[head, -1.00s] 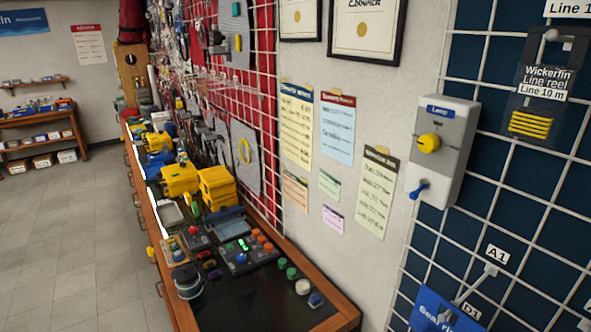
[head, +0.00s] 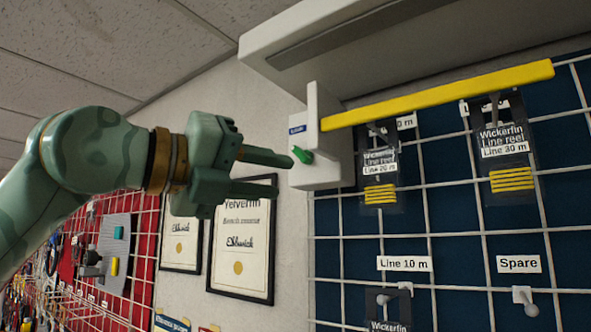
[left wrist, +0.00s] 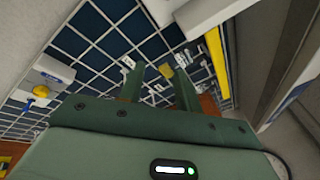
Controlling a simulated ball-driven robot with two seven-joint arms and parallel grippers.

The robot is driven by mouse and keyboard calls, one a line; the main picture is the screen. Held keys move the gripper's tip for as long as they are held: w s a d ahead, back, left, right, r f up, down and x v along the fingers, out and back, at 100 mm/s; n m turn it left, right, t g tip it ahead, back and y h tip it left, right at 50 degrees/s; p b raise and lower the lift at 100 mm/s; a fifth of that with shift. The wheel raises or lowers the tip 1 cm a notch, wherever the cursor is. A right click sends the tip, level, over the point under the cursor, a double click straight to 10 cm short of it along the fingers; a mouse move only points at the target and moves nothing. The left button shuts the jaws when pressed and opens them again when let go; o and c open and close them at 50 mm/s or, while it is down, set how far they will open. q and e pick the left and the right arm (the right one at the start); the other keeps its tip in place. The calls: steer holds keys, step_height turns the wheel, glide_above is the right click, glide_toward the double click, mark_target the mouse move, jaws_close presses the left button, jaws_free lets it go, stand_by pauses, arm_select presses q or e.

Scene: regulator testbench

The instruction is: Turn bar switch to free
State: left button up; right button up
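A white switch box (head: 322,150) is fixed on the wall below the ceiling, with a small blue label too small to read. A green knob (head: 302,155) sticks out of its left side, and a long yellow bar (head: 440,94) runs from it to the right. My left gripper (head: 283,175) is open and empty, its fingers pointing right. In the picture its upper fingertip is just left of the green knob; I cannot tell whether they touch. The left wrist view shows both fingers apart (left wrist: 152,68) and the yellow bar (left wrist: 217,65) beyond them. My right gripper is not in view.
A large pale housing (head: 400,40) overhangs the bar. Line reels (head: 505,145) hang on the blue grid panel (head: 450,235) below. Framed certificates (head: 242,240) hang behind my gripper. The left wrist view shows a box with a yellow knob (left wrist: 40,91).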

arm_select(q)
steer(key=s+a+r+n+t+y, duration=0.2)
steer(key=a+r+n+t+y, duration=0.25)
steer(key=r, duration=0.25)
steer(key=p, duration=0.9)
glide_toward(299, 155)
steer(key=shift+m+g, duration=0.25)
steer(key=x, duration=0.9)
steer(key=shift+w+r, duration=0.25)
steer(key=shift+r, duration=0.05)
steer(key=shift+f, duration=0.1)
jaws_close()
